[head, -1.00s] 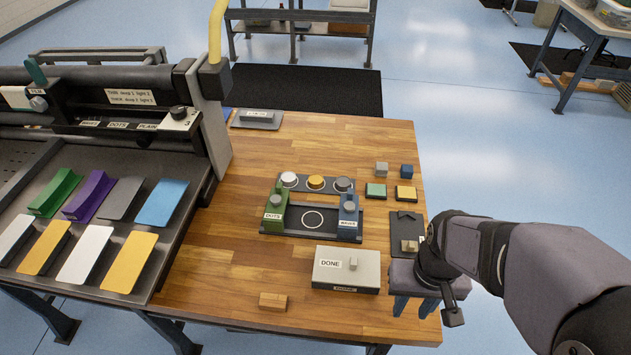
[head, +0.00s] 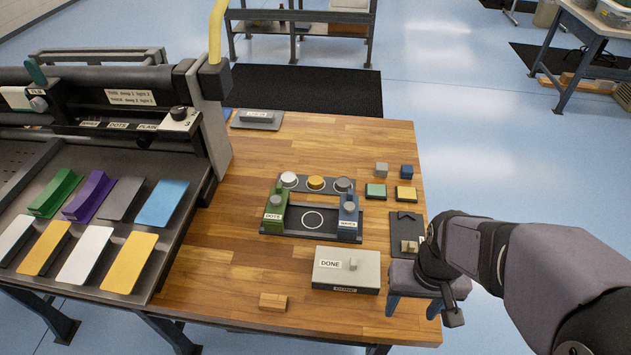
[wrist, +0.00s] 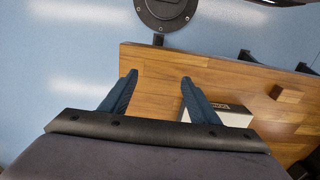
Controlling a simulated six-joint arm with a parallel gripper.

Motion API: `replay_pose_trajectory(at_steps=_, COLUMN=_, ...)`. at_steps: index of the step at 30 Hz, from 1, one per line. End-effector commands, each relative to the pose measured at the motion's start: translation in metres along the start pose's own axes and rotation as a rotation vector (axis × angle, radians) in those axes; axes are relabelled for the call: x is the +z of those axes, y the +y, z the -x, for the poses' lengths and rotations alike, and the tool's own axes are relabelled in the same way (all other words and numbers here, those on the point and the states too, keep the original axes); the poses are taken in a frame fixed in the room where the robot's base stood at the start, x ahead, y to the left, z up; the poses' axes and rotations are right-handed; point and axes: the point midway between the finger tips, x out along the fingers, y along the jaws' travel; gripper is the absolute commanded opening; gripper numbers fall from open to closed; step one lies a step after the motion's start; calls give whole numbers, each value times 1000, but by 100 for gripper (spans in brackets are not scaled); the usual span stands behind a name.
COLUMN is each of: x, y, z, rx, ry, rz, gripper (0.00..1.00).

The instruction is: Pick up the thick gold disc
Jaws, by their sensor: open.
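A round gold disc (head: 316,182) sits in the middle of a dark holder at the back of the table's centre. A white disc (head: 289,179) is at its left and a grey disc (head: 342,184) at its right. I cannot judge its thickness well from here. My gripper (head: 413,303) is open and empty, pointing down at the table's front right edge, well apart from the gold disc. In the wrist view the two blue fingers (wrist: 158,80) stand apart with only wood between them. The discs do not show in the wrist view.
A dark press bed (head: 312,219) with green and blue blocks stands in front of the discs. A grey DONE box (head: 335,268) lies left of my gripper. Small blocks (head: 381,169) stand on the right. A wooden block (head: 273,301) lies in front. A large machine fills the left.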

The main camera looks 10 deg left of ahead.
Motion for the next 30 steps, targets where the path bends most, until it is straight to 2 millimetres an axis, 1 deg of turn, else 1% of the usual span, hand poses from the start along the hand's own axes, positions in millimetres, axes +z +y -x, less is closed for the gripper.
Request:
replay_pose_trajectory(at_steps=5, x=-8, y=-2, z=1, rx=-11, ry=-4, rz=-36, gripper=56)
replay_pose_trajectory(at_steps=8, x=-23, y=-5, z=3, rx=-30, ry=-7, rz=-99, gripper=56)
replay_pose_trajectory(at_steps=11, x=-44, y=-11, z=5, rx=-61, ry=-17, rz=-193, gripper=56)
replay_pose_trajectory(at_steps=14, x=-72, y=-18, z=8, rx=-104, ry=-31, rz=-313, gripper=56)
replay_pose_trajectory(at_steps=17, x=-106, y=-26, z=11, rx=-160, ry=-52, rz=-456, gripper=56)
replay_pose_trajectory(at_steps=18, x=-121, y=-30, z=11, rx=-186, ry=-64, rz=-516, gripper=56)
replay_pose_trajectory(at_steps=20, x=-144, y=-36, z=12, rx=-227, ry=-84, rz=-607, gripper=56)
replay_pose_trajectory(at_steps=21, x=-159, y=-40, z=13, rx=-256, ry=-98, rz=-666, gripper=56)
replay_pose_trajectory(at_steps=23, x=-180, y=-46, z=14, rx=-298, ry=-123, rz=-751, gripper=56)
replay_pose_trajectory(at_steps=24, x=-195, y=-50, z=15, rx=-327, ry=-140, rz=-805, gripper=56)
replay_pose_trajectory(at_steps=30, x=-261, y=-66, z=18, rx=-474, ry=-241, rz=-1045, gripper=56)
